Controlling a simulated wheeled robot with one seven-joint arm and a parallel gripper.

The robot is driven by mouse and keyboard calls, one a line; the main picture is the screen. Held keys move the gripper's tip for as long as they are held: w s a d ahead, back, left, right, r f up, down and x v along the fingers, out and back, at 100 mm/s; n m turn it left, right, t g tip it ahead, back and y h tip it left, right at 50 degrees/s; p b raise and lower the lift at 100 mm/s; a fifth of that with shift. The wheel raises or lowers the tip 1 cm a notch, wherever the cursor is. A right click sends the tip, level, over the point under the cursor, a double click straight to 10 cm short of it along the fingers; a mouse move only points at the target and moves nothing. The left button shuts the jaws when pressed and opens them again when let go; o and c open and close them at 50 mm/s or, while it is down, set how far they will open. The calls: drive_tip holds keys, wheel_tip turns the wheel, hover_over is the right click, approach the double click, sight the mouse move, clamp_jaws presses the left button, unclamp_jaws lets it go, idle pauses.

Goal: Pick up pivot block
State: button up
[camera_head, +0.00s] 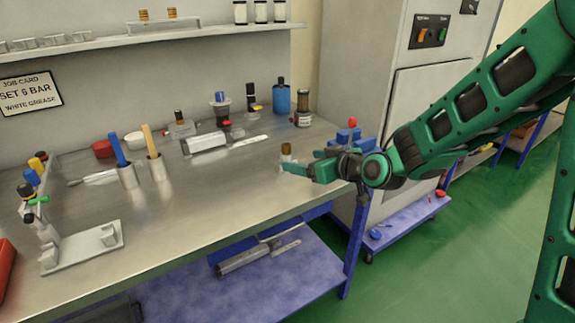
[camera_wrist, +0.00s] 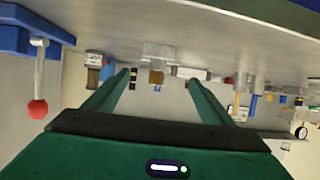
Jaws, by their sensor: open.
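What looks like the pivot block, a small grey block with a brown cylindrical top (camera_head: 287,152), stands on the metal bench near its right front edge. My gripper (camera_head: 300,166) is low over the bench, its fingers pointing left at the block, and hides part of its base. In the wrist view, which is upside down, the block (camera_wrist: 160,51) is straight ahead, with its brown part between the lines of the two fingers. My gripper (camera_wrist: 159,79) is open and holds nothing. I cannot tell whether the fingertips reach beside the block.
A blue vise-like tool with a red-knobbed lever (camera_wrist: 37,109) is near my gripper. Handled tools stand in metal cups (camera_head: 128,176) farther left. The bench (camera_head: 215,215) is clear in front.

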sight(290, 158)
drive_tip(key=x, duration=0.9)
drive_tip(key=shift+w+d+f, duration=0.2)
drive_tip(key=shift+w, duration=0.1)
drive_tip(key=c, duration=1.3)
